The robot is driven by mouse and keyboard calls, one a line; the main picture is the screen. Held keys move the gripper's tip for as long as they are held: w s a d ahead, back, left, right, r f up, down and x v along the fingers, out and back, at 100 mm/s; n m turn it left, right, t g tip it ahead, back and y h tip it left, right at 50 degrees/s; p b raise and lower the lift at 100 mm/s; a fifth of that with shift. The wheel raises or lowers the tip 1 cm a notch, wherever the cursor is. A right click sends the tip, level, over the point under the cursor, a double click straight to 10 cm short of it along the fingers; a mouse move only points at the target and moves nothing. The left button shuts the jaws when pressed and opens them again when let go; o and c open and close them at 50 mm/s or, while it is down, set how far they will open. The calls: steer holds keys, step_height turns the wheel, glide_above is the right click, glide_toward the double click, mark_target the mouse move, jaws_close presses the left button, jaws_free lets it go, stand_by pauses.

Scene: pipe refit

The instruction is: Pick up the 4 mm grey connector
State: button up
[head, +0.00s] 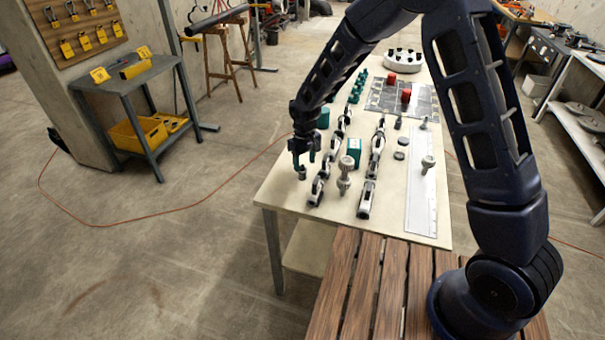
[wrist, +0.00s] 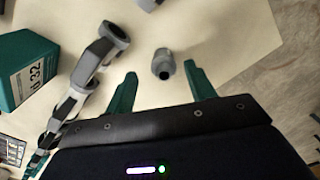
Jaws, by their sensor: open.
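A small grey connector (head: 302,174) stands at the left edge of the pale table, just below my gripper (head: 303,158) in the head view. In the wrist view the grey connector (wrist: 163,65) is a short hollow cylinder lying between and slightly ahead of the two green fingertips of my gripper (wrist: 160,73). The fingers are open and appear clear of it on both sides. Whether it is the 4 mm size cannot be read.
Grey pipe clamps (head: 317,185) stand in rows just right of the connector, near my gripper. A green box (head: 354,152) marked 32, grey fittings (head: 345,178) and a white ruled strip (head: 421,195) lie further right. Red cylinders (head: 406,96) stand at the back.

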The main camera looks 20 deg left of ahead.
mark_target(303, 165)
steer(key=f, duration=0.4)
steer(key=shift+a+f, duration=0.4)
steer(key=c, duration=1)
steer(key=shift+r, duration=0.1)
